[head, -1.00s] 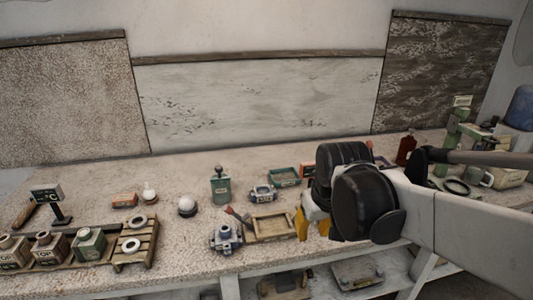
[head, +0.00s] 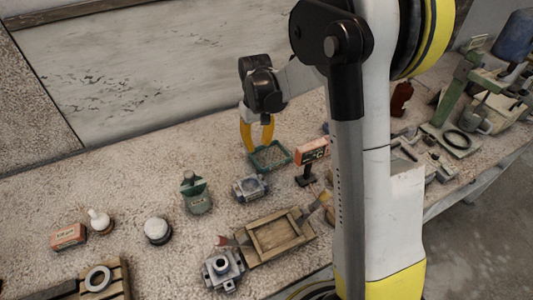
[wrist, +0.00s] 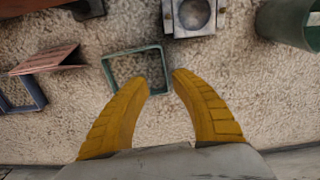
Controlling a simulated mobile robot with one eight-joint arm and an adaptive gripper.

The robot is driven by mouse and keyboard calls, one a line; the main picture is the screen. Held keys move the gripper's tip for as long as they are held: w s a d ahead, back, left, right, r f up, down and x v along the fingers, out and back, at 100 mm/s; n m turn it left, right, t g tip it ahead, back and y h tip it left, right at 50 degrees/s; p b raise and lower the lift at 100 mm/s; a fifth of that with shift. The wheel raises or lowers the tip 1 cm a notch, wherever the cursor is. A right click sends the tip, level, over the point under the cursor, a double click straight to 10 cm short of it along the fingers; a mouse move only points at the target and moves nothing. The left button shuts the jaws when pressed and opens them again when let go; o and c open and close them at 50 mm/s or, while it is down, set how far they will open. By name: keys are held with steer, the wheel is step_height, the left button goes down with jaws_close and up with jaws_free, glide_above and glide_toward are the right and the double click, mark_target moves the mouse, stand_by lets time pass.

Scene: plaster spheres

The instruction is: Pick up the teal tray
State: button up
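The teal tray (head: 278,166) is a small, shallow rectangular tray with raised rims, lying on the worktop below my gripper (head: 257,138). In the wrist view the tray's rim (wrist: 131,51) shows just beyond the fingertips. My gripper (wrist: 161,76) has two yellow fingers that stand apart with nothing held between them. The left finger overlaps the tray's near side in that view, and the right fingertip lies just right of its right wall. The tray's near corner is partly hidden by the left finger. Whether a finger touches the tray cannot be told.
A grey metal block with a round recess (head: 250,188) sits close to the tray. A red sign on a stand (head: 311,151) is on its other side. A green container (head: 196,194) and a wooden tray (head: 275,237) stand nearby. The wall is behind.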

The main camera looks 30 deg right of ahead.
mark_target(255, 160)
step_height(255, 160, down, 3)
steer(key=shift+f+b, duration=0.1)
steer(key=shift+b, duration=0.3)
steer(key=f+b, duration=0.2)
steer(key=f, duration=0.3)
steer(key=shift+w+a+f+b, duration=0.2)
steer(key=shift+w+a+b, duration=0.05)
steer(key=shift+a+b, duration=0.15)
steer(key=shift+r, duration=0.1)
jaws_close()
